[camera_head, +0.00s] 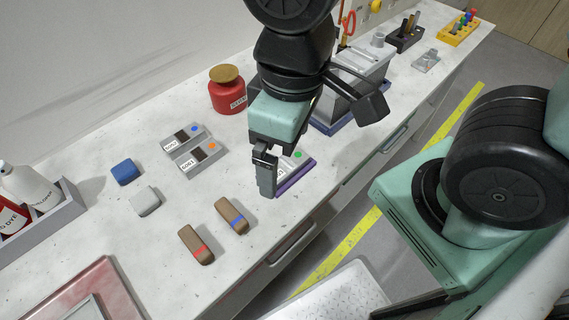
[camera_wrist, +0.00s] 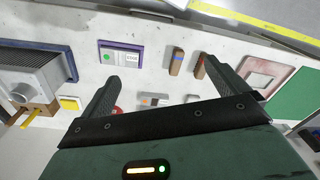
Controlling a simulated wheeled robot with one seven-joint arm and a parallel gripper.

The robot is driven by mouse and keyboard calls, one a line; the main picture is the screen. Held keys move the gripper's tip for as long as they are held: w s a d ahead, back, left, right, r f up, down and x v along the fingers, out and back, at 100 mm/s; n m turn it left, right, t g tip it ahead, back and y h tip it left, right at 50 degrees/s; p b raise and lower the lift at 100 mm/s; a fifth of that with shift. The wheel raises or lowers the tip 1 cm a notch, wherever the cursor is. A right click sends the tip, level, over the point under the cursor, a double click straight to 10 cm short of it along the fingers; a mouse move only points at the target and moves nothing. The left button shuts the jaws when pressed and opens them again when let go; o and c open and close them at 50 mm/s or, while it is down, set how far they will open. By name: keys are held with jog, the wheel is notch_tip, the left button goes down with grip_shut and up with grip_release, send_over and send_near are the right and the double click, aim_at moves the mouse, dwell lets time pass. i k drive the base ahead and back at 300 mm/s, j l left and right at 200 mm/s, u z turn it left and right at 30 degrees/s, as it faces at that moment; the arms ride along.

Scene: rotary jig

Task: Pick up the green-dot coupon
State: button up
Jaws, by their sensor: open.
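The green-dot coupon (camera_wrist: 121,57) is a light grey plate with a green dot and a white printed label. It lies on a purple-edged base (camera_wrist: 101,43) at upper left in the wrist view. In the head view the coupon (camera_head: 299,157) shows just right of my gripper (camera_head: 265,172), on the purple base (camera_head: 297,180); my finger hides its left part. My gripper, also in the wrist view (camera_wrist: 163,80), is open and points down with nothing between its fingers. The coupon is outside the jaws, beyond the left finger in the wrist view.
Grey coupons with a blue dot (camera_head: 184,136) and an orange dot (camera_head: 200,156) lie left of my gripper. Brown blocks with red (camera_head: 197,244) and blue (camera_head: 232,215) bands lie nearer the front. A red jar (camera_head: 227,94) and a grey box (camera_head: 358,75) stand behind.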

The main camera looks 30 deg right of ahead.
aim_at(300, 159)
jog(key=k+j, duration=0.15)
jog(key=j, duration=0.25)
jog(key=k+j+z, duration=0.1)
jog(key=j, duration=0.3)
jog(key=k+j, duration=0.15)
jog(key=j, duration=0.25)
jog(key=z, duration=0.05)
